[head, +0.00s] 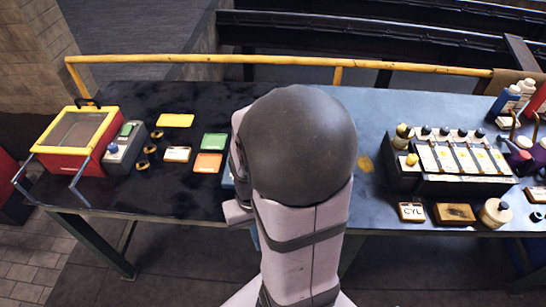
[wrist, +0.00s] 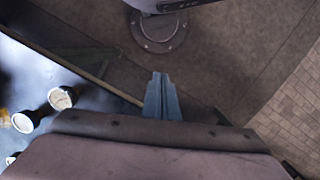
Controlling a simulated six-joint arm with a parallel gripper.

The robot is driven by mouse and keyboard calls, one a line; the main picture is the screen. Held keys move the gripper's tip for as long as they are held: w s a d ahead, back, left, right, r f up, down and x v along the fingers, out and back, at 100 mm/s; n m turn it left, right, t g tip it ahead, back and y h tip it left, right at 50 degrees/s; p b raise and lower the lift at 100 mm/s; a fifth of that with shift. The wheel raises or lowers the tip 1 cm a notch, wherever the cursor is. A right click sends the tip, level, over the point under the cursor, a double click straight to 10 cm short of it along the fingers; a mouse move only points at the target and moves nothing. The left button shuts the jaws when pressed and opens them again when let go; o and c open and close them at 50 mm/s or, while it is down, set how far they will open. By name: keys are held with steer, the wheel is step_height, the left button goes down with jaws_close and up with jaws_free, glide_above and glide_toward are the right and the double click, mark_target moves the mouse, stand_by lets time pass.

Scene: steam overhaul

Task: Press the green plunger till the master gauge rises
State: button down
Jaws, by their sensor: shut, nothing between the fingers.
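I cannot clearly make out a green plunger. A small grey box (head: 124,150) at the left of the bench has a green piece (head: 128,129) and a blue knob (head: 113,148) on top; whether the green piece is a plunger I cannot tell. I cannot identify the master gauge; my arm hides the middle of the bench in the head view. My gripper (wrist: 161,78) shows in the wrist view, its fingers together and empty, over floor beside the bench edge. In the head view it is hidden behind my arm.
A red and yellow case (head: 78,140) stands at the far left. Coloured plates, including a green one (head: 214,142), lie left of my arm. A rack of white panels (head: 461,158) and bottles (head: 505,100) stand right. A yellow rail (head: 210,59) runs along the back.

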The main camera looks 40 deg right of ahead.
steer(key=w+d+m+t+y+p, duration=0.3)
steer(key=d+m+y+p, duration=0.15)
steer(key=d+m, duration=0.85)
steer(key=w+d+r+m+t+h, duration=0.1)
steer(key=w+d+r+m+t, duration=0.2)
steer(key=w+d+m, duration=0.2)
steer(key=w+d+r+m+t+h, duration=0.1)
steer(key=w+d+r+m+t, duration=0.3)
steer(key=w+m, duration=0.7)
steer(key=d+m, duration=0.1)
steer(key=m, duration=0.6)
steer(key=shift+p, duration=0.3)
steer(key=shift+w+m, duration=0.1)
steer(key=shift+m, duration=0.2)
steer(key=shift+f, duration=0.1)
